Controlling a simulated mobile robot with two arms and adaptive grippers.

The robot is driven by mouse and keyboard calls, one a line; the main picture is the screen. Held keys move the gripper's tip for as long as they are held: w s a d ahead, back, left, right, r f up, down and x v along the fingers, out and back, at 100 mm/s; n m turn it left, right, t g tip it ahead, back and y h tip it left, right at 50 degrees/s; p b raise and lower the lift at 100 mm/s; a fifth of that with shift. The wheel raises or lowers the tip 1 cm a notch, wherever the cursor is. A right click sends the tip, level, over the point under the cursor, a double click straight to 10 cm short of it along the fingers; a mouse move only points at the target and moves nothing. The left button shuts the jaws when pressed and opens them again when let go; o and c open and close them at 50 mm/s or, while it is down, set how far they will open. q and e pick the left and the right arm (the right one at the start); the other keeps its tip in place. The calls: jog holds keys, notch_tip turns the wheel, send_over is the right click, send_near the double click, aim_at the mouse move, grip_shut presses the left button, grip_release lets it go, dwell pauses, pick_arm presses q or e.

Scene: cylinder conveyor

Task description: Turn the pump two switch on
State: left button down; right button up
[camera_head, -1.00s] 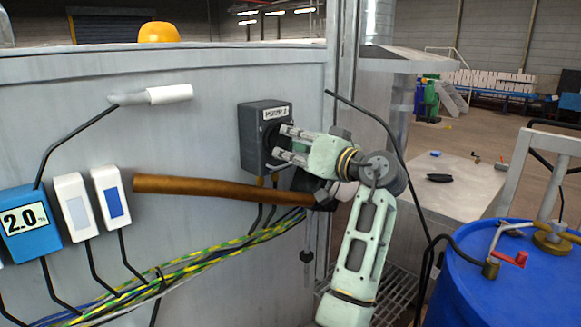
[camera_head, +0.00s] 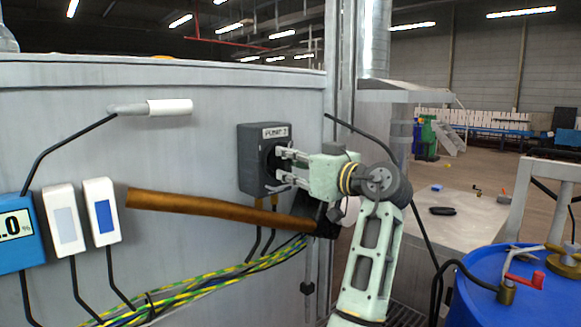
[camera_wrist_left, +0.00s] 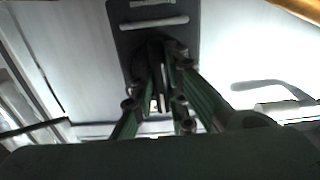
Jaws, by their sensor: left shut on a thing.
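The pump two switch is a dark grey box (camera_head: 252,170) on the grey metal wall, with a white label reading "PUMP 2" and a round dark knob. My left gripper (camera_head: 280,168) reaches it from the right, its fingers at the front of the box. In the left wrist view the box (camera_wrist_left: 124,32) is upper centre, and the fingers (camera_wrist_left: 160,90) are shut around the knob, which is mostly hidden between them. The knob's setting cannot be read. My right gripper is not in view.
A brown pipe (camera_head: 200,207) runs below the switch, above yellow-green cables (camera_head: 225,262). White-and-blue boxes (camera_head: 102,212) and a blue display unit (camera_head: 20,258) are at left. A blue barrel (camera_head: 480,305) with a red-handled valve (camera_head: 528,280) stands at lower right.

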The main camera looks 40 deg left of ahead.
pick_arm(q)
jog(key=c, duration=1.7)
grip_release()
jog(key=shift+c, duration=0.2)
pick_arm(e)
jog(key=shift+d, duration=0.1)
pick_arm(q)
jog(key=s+d, duration=0.1)
jog(key=d, duration=1.1)
